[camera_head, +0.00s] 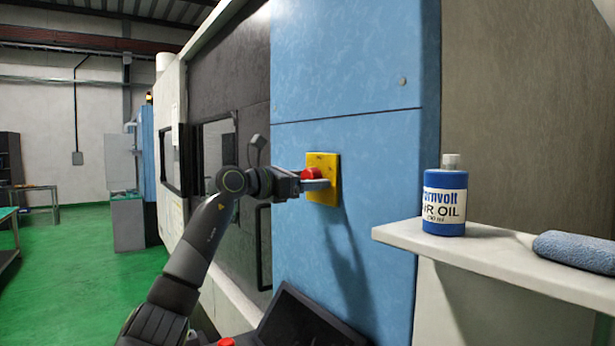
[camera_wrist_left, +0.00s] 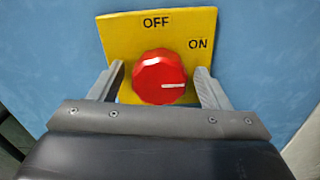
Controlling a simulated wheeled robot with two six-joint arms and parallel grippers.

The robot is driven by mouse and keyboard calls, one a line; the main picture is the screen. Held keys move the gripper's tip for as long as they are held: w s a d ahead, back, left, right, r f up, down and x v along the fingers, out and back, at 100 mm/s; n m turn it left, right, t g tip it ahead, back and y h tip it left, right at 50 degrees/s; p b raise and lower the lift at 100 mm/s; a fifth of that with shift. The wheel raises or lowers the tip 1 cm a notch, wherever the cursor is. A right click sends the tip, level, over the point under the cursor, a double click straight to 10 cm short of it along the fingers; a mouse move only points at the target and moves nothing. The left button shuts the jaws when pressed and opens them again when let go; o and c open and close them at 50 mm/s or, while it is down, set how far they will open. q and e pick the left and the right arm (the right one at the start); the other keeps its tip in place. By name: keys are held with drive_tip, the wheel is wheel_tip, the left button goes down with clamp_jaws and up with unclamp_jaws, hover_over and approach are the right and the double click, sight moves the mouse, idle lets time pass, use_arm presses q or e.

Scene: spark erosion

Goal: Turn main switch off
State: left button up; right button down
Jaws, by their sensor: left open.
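The main switch is a red rotary knob (camera_wrist_left: 160,78) on a yellow plate (camera_wrist_left: 187,30) fixed to the blue cabinet panel. In the left wrist view the plate reads OFF at the top and ON at the upper right. The white line on the knob points right, below the ON label. My left gripper (camera_head: 318,181) is open, with one finger on each side of the knob; I cannot tell whether they touch it. In the head view the red knob (camera_head: 311,174) is partly hidden by the gripper in front of the yellow plate (camera_head: 326,160). My right gripper is not in view.
A white shelf (camera_head: 470,256) juts out on the right, holding a blue oil bottle (camera_head: 444,205) and a rolled blue cloth (camera_head: 575,251). The machine's dark door (camera_head: 228,70) is left of the blue panel. Green floor (camera_head: 75,260) lies open farther left.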

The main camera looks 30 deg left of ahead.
use_arm(q)
drive_tip(key=c, duration=1)
drive_tip(key=shift+o, duration=0.2)
